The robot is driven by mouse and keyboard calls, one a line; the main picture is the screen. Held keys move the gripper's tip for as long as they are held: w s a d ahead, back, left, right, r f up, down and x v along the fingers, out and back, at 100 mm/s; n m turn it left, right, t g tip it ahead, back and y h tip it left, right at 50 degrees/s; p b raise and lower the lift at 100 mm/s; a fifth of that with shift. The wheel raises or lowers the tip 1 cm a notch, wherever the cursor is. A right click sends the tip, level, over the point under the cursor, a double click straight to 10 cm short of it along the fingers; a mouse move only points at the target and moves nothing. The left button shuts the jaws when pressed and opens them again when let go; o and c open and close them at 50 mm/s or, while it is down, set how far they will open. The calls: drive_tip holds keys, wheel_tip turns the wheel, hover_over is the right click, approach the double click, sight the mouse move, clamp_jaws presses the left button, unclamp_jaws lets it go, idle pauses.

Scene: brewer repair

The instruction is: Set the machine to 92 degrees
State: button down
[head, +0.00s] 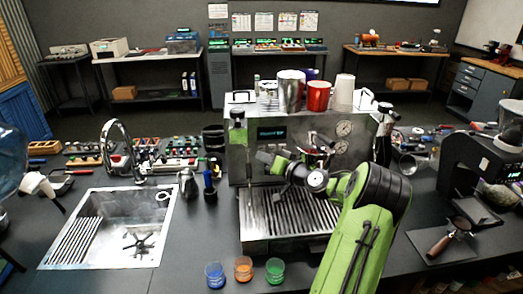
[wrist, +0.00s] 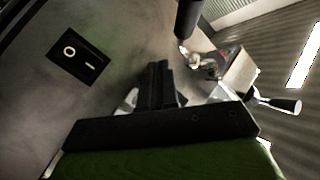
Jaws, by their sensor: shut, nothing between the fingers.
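The espresso machine (head: 238,165) stands on the dark counter in the middle of the head view. Its small display (head: 271,133) on the upper left of the front glows teal; its digits are too small to read. Two round gauges (head: 344,128) sit right of the display. My gripper (head: 265,158) is at the machine's front, below the display, at the end of my green arm. In the wrist view my gripper (wrist: 158,85) is shut and empty. A black rocker switch (wrist: 79,54) marked O and I is on the metal panel to its left. I cannot tell whether the fingers touch the panel.
Metal cups and a red cup (head: 318,96) stand on the machine. A sink (head: 110,225) lies to the left. Blue, orange and green cups (head: 243,268) stand at the counter's front edge. A grinder (head: 475,165) and a portafilter (head: 447,238) are to the right.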

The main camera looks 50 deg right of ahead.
drive_tip(key=shift+w, duration=0.1)
idle(0.7)
drive_tip(key=shift+w+d, duration=0.25)
drive_tip(key=shift+w+d, duration=0.35)
idle(1.2)
drive_tip(key=shift+s+f+b, duration=0.25)
drive_tip(key=shift+s+b, duration=0.05)
drive_tip(key=shift+b, duration=0.2)
drive_tip(key=s+a+b, duration=0.4)
drive_tip(key=shift+s+r, duration=0.2)
drive_tip(key=shift+s, duration=0.15)
drive_tip(key=shift+f, duration=0.1)
idle(0.8)
